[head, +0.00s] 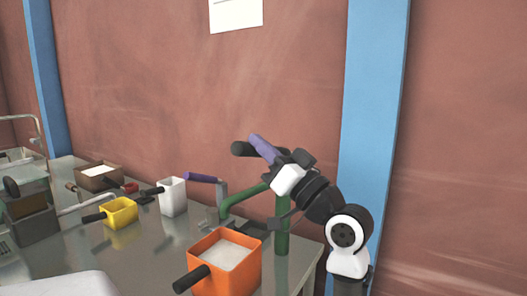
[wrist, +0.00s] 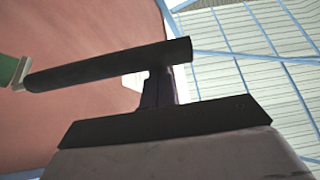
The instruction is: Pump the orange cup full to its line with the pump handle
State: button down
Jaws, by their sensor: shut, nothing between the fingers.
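The orange cup (head: 212,282) stands on the table's front part, upright, with its black handle to the left. White powder lies inside it; no fill line can be made out. My gripper's purple fingers are shut and empty, close against the handle. I cannot tell whether they touch it.
A yellow cup (head: 119,211), a white cup (head: 172,197) and a brown box (head: 99,177) with white contents stand to the left. A second pump with a purple handle (head: 203,178) is behind the orange cup. A blue post (head: 372,100) rises behind my arm.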

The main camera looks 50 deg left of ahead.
notch_tip(320, 180, down, 9)
jog(key=s+n+g+h+b, duration=0.1)
jog(key=n+g+b, duration=0.3)
jog(key=b, duration=0.8)
jog(key=shift+d+n+b, duration=0.15)
jog(key=shift+n+b, duration=0.2)
jog(key=shift+n, duration=0.85)
jog(key=shift+f, duration=0.1)
